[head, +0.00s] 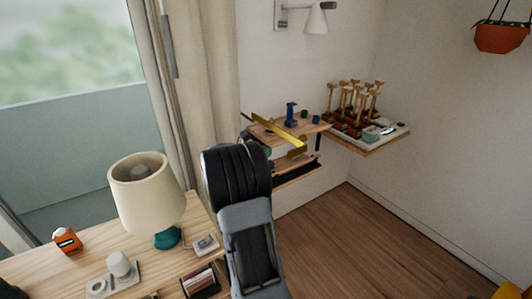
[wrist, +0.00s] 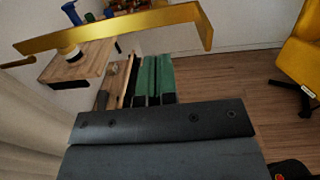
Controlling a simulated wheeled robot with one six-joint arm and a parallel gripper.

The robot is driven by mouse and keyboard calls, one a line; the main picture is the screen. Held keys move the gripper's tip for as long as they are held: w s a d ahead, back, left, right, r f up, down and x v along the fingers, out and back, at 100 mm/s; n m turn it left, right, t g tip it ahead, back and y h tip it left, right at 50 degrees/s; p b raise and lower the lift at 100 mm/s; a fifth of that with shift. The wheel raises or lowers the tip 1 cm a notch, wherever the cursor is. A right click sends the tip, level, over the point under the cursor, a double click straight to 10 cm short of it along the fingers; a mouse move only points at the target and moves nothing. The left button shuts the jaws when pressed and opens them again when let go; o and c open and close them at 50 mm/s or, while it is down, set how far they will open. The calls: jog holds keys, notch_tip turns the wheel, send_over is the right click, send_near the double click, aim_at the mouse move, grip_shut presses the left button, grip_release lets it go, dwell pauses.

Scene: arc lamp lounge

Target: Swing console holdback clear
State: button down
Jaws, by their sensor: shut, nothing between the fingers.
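The console holdback is a long yellow bar (head: 272,130) lying across the front of the wall-mounted console (head: 316,128) in the head view. In the wrist view the yellow bar (wrist: 110,29) spans the upper left, with its bent-down end near the top centre. My gripper (wrist: 154,62) shows green fingers side by side, shut and empty, below the bar in the picture. A gap shows between the fingers and the bar, though I cannot tell its depth. In the head view my dark arm hides most of the gripper.
On the console stand a blue object (head: 291,114) and small cups. A shelf with upright wooden pieces (head: 355,100) is to its right. A lamp (head: 147,190) stands on the wooden desk at left. A yellow chair (wrist: 300,55) is at right; floor between is clear.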

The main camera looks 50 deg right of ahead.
aim_at(295, 141)
jog(key=p+x, duration=0.1)
jog(key=x, duration=1)
jog(key=shift+s+p, duration=0.1)
jog(key=shift+p, duration=0.25)
